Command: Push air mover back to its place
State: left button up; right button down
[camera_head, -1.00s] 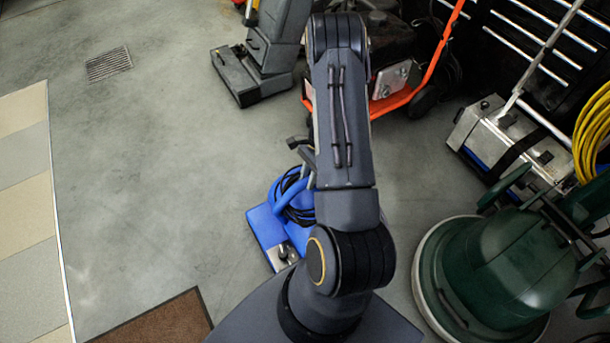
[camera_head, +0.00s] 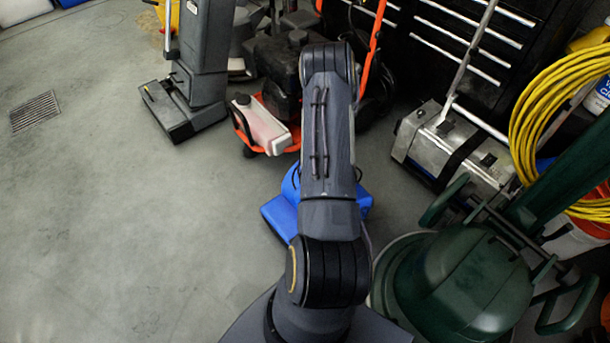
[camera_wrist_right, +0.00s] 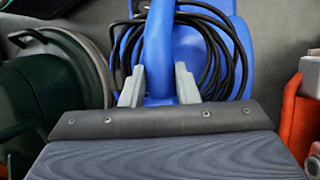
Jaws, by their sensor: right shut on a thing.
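The blue air mover (camera_head: 281,217) stands on the grey floor, partly hidden behind my right arm in the head view. In the right wrist view its blue body (camera_wrist_right: 235,40) shows with a black coiled cord (camera_wrist_right: 205,48) and an upright blue handle (camera_wrist_right: 158,45). My right gripper (camera_wrist_right: 158,88) is shut on this handle, one finger on each side. In the head view the gripper is hidden behind the arm. My left gripper is not in view.
An orange-framed machine (camera_head: 266,130) stands just beyond the air mover, with a grey upright machine (camera_head: 190,90) to its left. A green floor machine (camera_head: 465,285) is close on the right, and a silver-black machine (camera_head: 450,145) is behind it. Floor at left is clear.

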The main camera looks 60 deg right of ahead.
jog(key=s+d, duration=0.1)
jog(key=d, duration=0.2)
jog(key=s+d+b, duration=0.1)
jog(key=d, duration=0.2)
jog(key=s+d+b, duration=0.1)
jog(key=d, duration=0.2)
jog(key=shift+s+d, duration=0.1)
jog(key=shift+s, duration=0.05)
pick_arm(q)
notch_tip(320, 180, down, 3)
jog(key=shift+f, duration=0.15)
pick_arm(e)
jog(key=shift+r, duration=0.1)
jog(key=shift+d, duration=0.1)
jog(key=c, duration=1.2)
grip_release()
jog(key=shift+o, duration=0.4)
pick_arm(q)
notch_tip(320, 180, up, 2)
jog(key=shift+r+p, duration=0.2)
jog(key=shift+p, duration=0.75)
pick_arm(e)
jog(key=v, duration=0.7)
jog(key=shift+r, duration=0.35)
